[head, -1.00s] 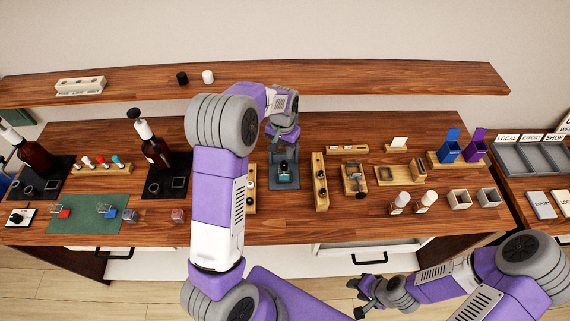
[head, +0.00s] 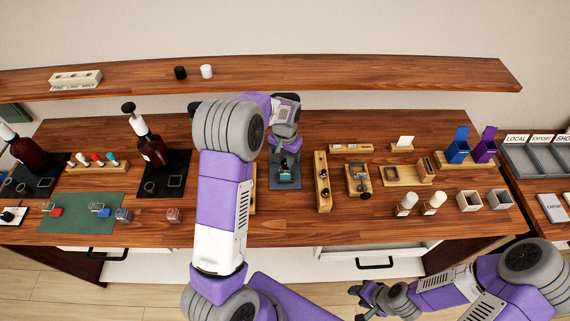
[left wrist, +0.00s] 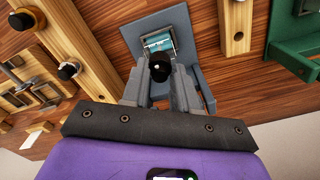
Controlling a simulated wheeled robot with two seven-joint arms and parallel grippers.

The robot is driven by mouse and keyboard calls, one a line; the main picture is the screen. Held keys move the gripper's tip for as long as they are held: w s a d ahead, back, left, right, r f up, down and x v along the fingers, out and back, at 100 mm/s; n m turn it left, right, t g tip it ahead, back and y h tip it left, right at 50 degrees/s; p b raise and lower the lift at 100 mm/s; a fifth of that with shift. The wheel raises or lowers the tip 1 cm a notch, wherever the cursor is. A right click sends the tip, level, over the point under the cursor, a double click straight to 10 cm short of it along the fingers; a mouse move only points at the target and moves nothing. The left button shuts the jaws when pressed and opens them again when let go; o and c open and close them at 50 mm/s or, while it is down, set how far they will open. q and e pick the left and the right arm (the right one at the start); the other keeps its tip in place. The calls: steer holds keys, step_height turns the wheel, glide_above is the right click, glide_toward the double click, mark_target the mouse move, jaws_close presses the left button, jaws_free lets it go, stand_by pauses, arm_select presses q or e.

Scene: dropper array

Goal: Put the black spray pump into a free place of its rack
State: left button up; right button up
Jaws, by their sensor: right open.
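The black spray pump (left wrist: 159,68) is between my left gripper's fingertips (left wrist: 160,82) in the left wrist view. It is at a grey holder (left wrist: 150,22) with a teal block in it. In the head view my left gripper (head: 286,150) is over the grey stand (head: 285,183), hiding part of it. I cannot tell whether its fingers press on the pump. A wooden rack (head: 322,190) with dark round tops in it stands right of the stand. Another wooden strip (left wrist: 235,30) with holes shows in the wrist view; my arm mostly hides it in the head view. My right gripper (head: 364,302) is open and empty, in front of the table.
A wooden block with a dark round part (head: 358,180) stands right of the rack. White-topped bottles (head: 406,203) and open square boxes (head: 469,201) are farther right. A pump bottle (head: 150,148) and a green mat (head: 80,213) lie left of my left arm.

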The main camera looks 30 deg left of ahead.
mark_target(285, 160)
arm_select(q)
steer(key=shift+c, duration=1.3)
steer(key=shift+r+p, duration=2.7)
steer(key=shift+r, duration=0.95)
steer(key=shift+f, duration=0.1)
